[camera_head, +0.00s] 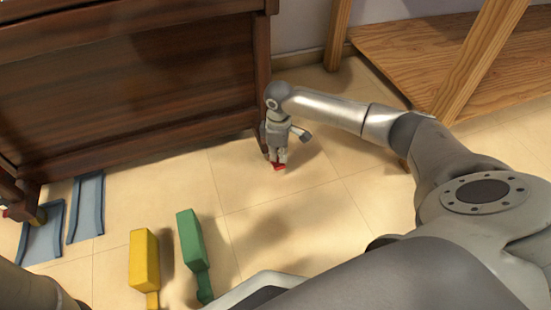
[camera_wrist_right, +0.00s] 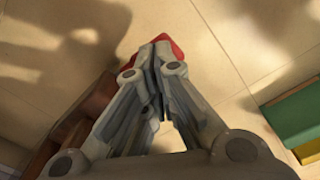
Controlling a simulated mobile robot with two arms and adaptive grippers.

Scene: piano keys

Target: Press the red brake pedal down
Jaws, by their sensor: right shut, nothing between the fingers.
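A small red piece, which looks like the red brake pedal (camera_head: 279,167), shows low by the floor at the right end of the dark wooden piano. My right gripper (camera_head: 279,160) points down right over it, and its fingertips hide most of it. In the right wrist view the red pedal (camera_wrist_right: 177,50) shows just beyond the closed fingertips (camera_wrist_right: 158,55). The fingers are shut with nothing between them. I cannot tell whether they touch the pedal or only hover above it.
The piano (camera_head: 140,80) stands close to the left of my right gripper. A green pedal-like block (camera_head: 192,240) and a yellow one (camera_head: 144,262) are nearer to me. Blue channel-shaped pieces (camera_head: 86,207) lie at the left. Tiled floor (camera_head: 310,205) is clear around the gripper.

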